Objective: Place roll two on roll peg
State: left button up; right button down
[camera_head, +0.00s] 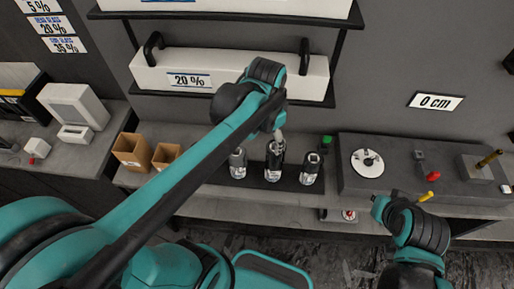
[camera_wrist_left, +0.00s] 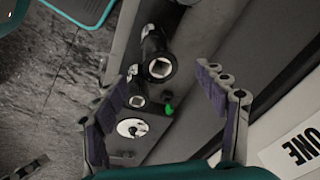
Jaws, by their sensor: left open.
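Three short black-and-silver rolls stand upright in a row on a dark mat: left (camera_head: 238,163), middle (camera_head: 274,160) and right (camera_head: 311,169). I see no number, so I cannot tell which is roll two. Two of them show square holes in their tops in the left wrist view, a nearer one (camera_wrist_left: 160,68) and a farther one (camera_wrist_left: 137,101). The roll peg (camera_head: 367,160) stands on a white disc, also in the left wrist view (camera_wrist_left: 132,127). My left gripper (camera_wrist_left: 168,76) is open above the nearer roll, its fingers apart. My right gripper's fingers do not show.
A grey block (camera_head: 393,182) carries the disc and a red-handled tool (camera_head: 433,176). A small green object (camera_head: 326,140) lies behind the right roll. Open brown boxes (camera_head: 132,151) stand left of the rolls. A shelf with a white "20 %" box (camera_head: 225,72) hangs above.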

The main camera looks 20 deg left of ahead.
pick_arm(q)
jog(key=s+a+f+n+t, duration=0.1)
jog(key=s+a+n+t, duration=0.2)
jog(key=s+n+t, duration=0.2)
jog(key=shift+s+n, duration=1.3)
jog(key=shift+s, duration=0.05)
jog(key=shift+a+f, duration=0.1)
jog(key=shift+f, duration=0.05)
notch_tip(320, 180, down, 8)
jog(key=b, duration=0.7)
jog(key=shift+b, duration=0.4)
